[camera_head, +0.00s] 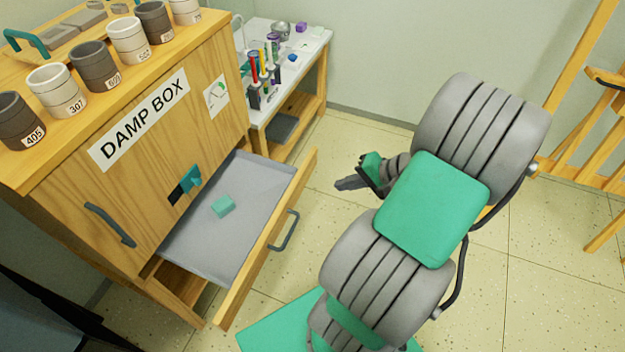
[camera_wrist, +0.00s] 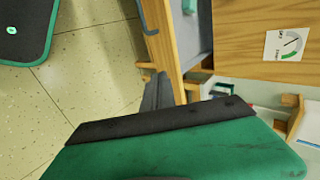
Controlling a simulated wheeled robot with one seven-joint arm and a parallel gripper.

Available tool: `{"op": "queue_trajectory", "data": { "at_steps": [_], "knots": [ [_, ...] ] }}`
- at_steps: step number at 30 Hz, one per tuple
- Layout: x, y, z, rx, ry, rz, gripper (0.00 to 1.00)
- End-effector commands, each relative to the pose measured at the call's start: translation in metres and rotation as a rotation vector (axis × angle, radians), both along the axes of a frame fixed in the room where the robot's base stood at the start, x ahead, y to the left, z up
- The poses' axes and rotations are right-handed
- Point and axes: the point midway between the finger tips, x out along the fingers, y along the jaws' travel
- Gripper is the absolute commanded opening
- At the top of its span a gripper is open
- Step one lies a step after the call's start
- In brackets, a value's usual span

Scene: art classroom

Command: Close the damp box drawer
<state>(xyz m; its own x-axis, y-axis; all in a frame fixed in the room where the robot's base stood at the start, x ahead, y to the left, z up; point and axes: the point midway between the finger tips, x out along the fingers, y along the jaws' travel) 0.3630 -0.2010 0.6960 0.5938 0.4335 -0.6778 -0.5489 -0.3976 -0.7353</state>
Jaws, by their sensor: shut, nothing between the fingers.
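The damp box (camera_head: 125,165) is a wooden cabinet at the left in the head view, labelled DAMP BOX. Its drawer (camera_head: 270,240) is pulled out, with a grey tray floor and a dark bar handle (camera_head: 285,230) on its front. A small teal block (camera_head: 223,206) lies inside the drawer. My gripper (camera_head: 342,184) is to the right of the drawer front, apart from it in the head view, shut and empty. In the wrist view the drawer front (camera_wrist: 180,40) and part of the handle (camera_wrist: 147,15) show at the top; the gripper's dark fingers (camera_wrist: 157,92) point towards them.
Several numbered cups (camera_head: 95,65) stand on top of the cabinet. A white side table (camera_head: 290,75) with tools stands behind the drawer. A wooden easel (camera_head: 580,120) is at the right. Tiled floor (camera_head: 340,130) is free between the table and my arm.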

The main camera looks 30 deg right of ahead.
Motion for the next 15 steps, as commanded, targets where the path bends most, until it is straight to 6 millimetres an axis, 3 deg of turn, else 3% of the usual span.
{"op": "queue_trajectory", "data": {
  "at_steps": [15],
  "knots": [
    [0.057, 0.043, -0.070, 0.000, 0.001, 0.004, 0.00]
  ]
}}
